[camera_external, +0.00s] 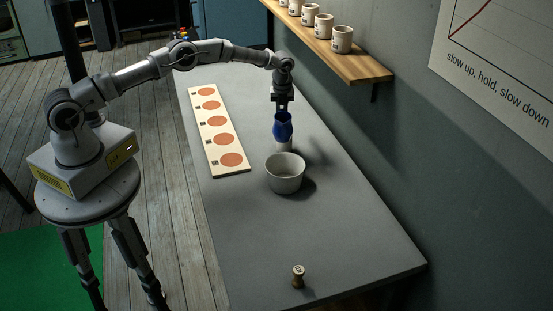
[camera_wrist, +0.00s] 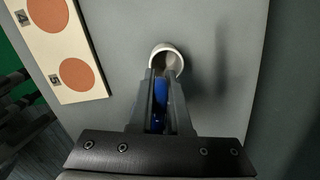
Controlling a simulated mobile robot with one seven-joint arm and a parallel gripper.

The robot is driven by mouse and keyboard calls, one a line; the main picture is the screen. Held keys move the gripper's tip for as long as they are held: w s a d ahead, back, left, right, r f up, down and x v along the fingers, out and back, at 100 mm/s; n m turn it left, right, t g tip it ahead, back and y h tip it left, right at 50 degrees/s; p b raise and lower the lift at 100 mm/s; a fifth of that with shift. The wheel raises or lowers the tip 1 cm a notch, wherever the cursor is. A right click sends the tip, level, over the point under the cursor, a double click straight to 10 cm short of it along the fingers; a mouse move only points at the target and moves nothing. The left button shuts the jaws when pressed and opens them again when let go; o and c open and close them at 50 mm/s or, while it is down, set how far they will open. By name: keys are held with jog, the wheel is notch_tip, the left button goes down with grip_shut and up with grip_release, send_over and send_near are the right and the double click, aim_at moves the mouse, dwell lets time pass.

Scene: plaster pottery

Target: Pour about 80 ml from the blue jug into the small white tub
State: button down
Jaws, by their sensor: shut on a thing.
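The blue jug (camera_external: 283,130) is between the fingers of my gripper (camera_external: 283,105), which is shut on it. It hangs above the table and looks close to upright; any slight tilt is hard to tell. A strip of it shows between the fingers in the wrist view (camera_wrist: 159,104). The small white tub (camera_external: 284,147) stands on the table below the jug, partly hidden by the jug and a large bowl. In the wrist view its rim and opening (camera_wrist: 166,52) show just beyond the fingertips (camera_wrist: 165,75). No stream of liquid is visible.
The large whitish bowl (camera_external: 285,180) stands just in front of the tub. A board with several orange discs (camera_external: 213,105) lies to the left. A small stamp-like object (camera_external: 298,276) stands near the front. A wall shelf (camera_external: 355,65) holds several cups. The front table area is mostly clear.

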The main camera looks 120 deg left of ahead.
aim_at(283, 115)
jog(key=shift+w+d+r+y+p, duration=0.35)
jog(key=shift+r+y+p, duration=0.15)
jog(key=shift+p, duration=0.1)
jog(key=shift+d+r+g+y+p, duration=0.2)
jog(key=shift+r+g+y+p, duration=0.1)
jog(key=shift+r+g+p, duration=0.15)
jog(key=shift+w+d+r+g+y, duration=0.25)
jog(key=shift+d+y, duration=0.1)
jog(key=shift+y, duration=0.15)
jog(key=d+r+y+b, duration=0.1)
jog(key=w+d+r+g+y, duration=0.1)
jog(key=shift+w+d+r+g+y+b, duration=0.2)
jog(key=shift+w+d+g+y+b, duration=0.1)
jog(key=shift+y+b, duration=0.1)
jog(key=shift+w+d+r+g+y+b, duration=0.1)
jog(key=shift+d+r+g+y+b, duration=0.15)
jog(key=shift+r+y+b, duration=0.3)
jog(key=shift+w+d+r+g+y+b, duration=0.15)
jog(key=shift+r+g+y+b, duration=0.25)
jog(key=shift+r, duration=0.2)
jog(key=shift+s+r, duration=0.1)
jog(key=shift+r, duration=0.05)
jog(key=shift+d+r+y+b, duration=0.2)
jog(key=shift+y+b, duration=0.15)
jog(key=shift+b, duration=0.25)
